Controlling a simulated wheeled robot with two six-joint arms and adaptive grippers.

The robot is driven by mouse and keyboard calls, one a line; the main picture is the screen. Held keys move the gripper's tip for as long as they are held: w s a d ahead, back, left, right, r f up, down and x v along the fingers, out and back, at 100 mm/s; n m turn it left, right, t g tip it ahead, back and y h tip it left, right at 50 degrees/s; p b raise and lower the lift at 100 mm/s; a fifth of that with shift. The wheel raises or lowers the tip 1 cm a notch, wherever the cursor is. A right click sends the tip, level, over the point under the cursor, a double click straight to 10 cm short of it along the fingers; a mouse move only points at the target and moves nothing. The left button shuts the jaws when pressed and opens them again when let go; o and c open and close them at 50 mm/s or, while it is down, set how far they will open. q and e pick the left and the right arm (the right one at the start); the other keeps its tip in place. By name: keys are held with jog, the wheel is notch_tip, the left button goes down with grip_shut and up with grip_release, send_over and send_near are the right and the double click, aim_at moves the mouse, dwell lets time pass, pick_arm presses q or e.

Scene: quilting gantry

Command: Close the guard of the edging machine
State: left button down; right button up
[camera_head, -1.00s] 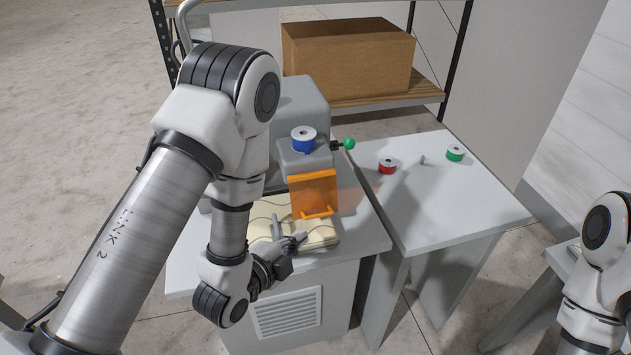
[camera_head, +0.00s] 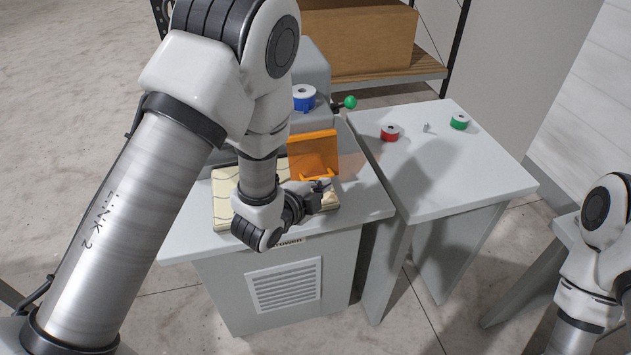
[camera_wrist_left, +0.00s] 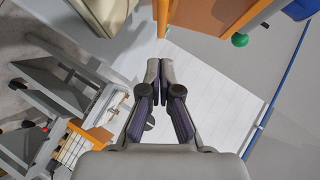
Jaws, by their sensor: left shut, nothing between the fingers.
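The edging machine (camera_head: 312,62) is a grey housing on a grey cabinet table. Its guard (camera_head: 313,150) is an orange, partly see-through panel with an orange bar handle (camera_head: 318,177) along its lower edge, standing out at the machine's front. My left gripper (camera_head: 324,185) is shut and empty, just below and in front of the handle; I cannot tell whether it touches. In the left wrist view its fingertips (camera_wrist_left: 166,62) are together, and the orange guard (camera_wrist_left: 207,18) lies beyond them at the top. My right gripper is out of view.
A cream quilted piece (camera_head: 224,200) lies on the machine table under my left arm. A blue spool (camera_head: 304,98) and green knob (camera_head: 350,102) are on the machine. Red (camera_head: 390,133) and green (camera_head: 459,121) spools stand on the side table (camera_head: 440,175). A carton (camera_head: 358,38) sits behind.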

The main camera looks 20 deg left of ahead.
aim_at(315, 159)
pick_arm(q)
jog(key=shift+w+a+f+p, duration=0.25)
jog(key=shift+w+a+f, duration=0.05)
jog(key=shift+w+a, duration=0.2)
jog(key=shift+w+a+f+p, duration=0.2)
jog(key=shift+w+a+f, duration=0.15)
jog(key=shift+w, duration=0.15)
jog(key=shift+w+a+f, duration=0.15)
jog(key=shift+a+f, duration=0.1)
jog(key=shift+a, duration=0.1)
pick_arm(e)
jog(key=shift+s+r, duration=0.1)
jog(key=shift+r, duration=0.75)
pick_arm(q)
jog(key=shift+d, duration=0.2)
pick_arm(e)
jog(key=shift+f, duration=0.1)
